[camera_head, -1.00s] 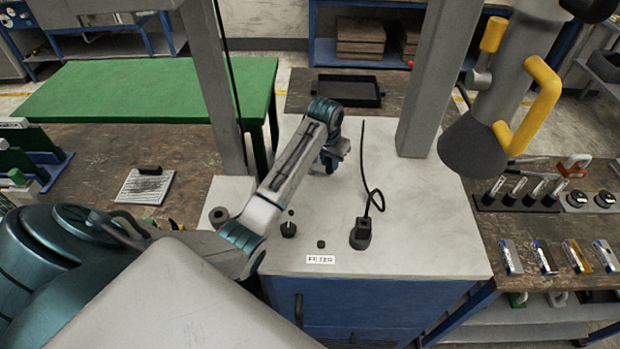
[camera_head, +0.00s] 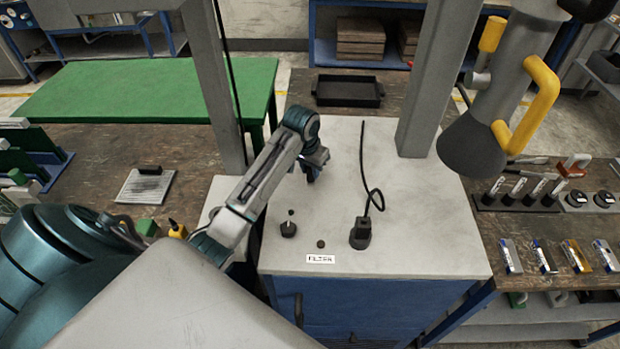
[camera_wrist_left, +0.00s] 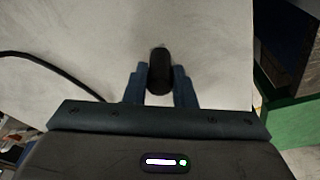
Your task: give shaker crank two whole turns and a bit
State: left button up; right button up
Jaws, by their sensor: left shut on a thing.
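My left gripper (camera_head: 313,172) is over the back left part of the pale cabinet top (camera_head: 420,220), pointing down. In the left wrist view its two blue fingers (camera_wrist_left: 160,88) are shut on a dark, rounded upright knob (camera_wrist_left: 160,68), which looks like the crank's handle. The rest of the crank is hidden under the gripper and wrist in both views. My right gripper is not in view.
On the cabinet top stand a black knob with a stem (camera_head: 288,229), a small dark button (camera_head: 320,244), a FILTER label (camera_head: 320,259) and a black plug (camera_head: 361,234) with a looping cable. Grey posts (camera_head: 428,90) rise behind.

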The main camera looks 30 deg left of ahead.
pick_arm(q)
jog(key=o, duration=0.6)
jog(key=shift+a, duration=0.1)
jog(key=shift+r, duration=4)
